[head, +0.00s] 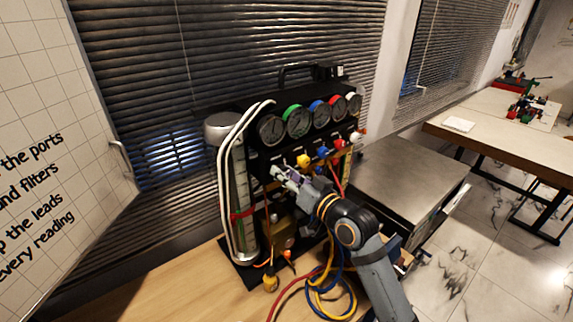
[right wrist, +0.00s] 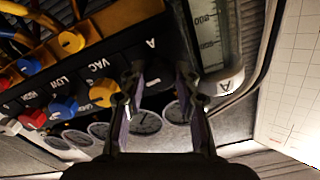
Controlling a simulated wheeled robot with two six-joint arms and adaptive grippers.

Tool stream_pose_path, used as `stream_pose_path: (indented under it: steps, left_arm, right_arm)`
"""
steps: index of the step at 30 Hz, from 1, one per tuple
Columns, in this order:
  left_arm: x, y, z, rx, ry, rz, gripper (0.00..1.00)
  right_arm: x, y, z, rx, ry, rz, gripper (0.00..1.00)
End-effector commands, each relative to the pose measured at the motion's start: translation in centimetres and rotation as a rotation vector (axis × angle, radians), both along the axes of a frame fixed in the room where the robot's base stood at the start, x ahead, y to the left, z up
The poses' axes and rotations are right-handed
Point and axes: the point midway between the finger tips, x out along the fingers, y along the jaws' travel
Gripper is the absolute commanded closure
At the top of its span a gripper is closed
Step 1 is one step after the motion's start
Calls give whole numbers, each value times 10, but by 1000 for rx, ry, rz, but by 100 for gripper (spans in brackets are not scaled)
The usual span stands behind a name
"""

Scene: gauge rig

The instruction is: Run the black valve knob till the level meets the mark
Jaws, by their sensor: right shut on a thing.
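The gauge rig's black valve knob (right wrist: 157,76) is on the dark panel by the letter A, between the fingers of my right gripper (right wrist: 159,78) in the right wrist view. In the head view my right gripper (head: 279,174) reaches the panel's left end and hides the knob. It is shut on the knob. The graduated tube (head: 241,180) stands upright left of the panel, with a red band (head: 243,213) around its lower part. Its scale also shows in the right wrist view (right wrist: 208,32). I cannot make out the liquid level. My left gripper is not in view.
Several round gauges (head: 298,121) line the rig's top. Yellow (head: 304,160), blue and red knobs sit right of my gripper. Red, blue and yellow hoses (head: 325,285) hang loose over the wooden table. A whiteboard (head: 45,130) stands left; a grey-topped cabinet (head: 405,175) stands right.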

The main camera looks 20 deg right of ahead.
Motion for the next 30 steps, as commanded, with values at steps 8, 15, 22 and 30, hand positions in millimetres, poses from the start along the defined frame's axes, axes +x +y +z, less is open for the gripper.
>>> stream_pose_path:
  steps: [8, 15, 22, 30]
  left_arm:
    - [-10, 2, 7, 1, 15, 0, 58]
    - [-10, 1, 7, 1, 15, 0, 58]
    - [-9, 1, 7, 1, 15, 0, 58]
    - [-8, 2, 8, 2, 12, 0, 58]
  right_arm:
    - [0, 0, -1, 91, 34, 0, 100]
    - [0, 0, -1, 89, 33, 0, 54]
    - [0, 0, -1, 88, 31, 1, 46]
    - [0, 0, 20, 85, 24, 2, 46]
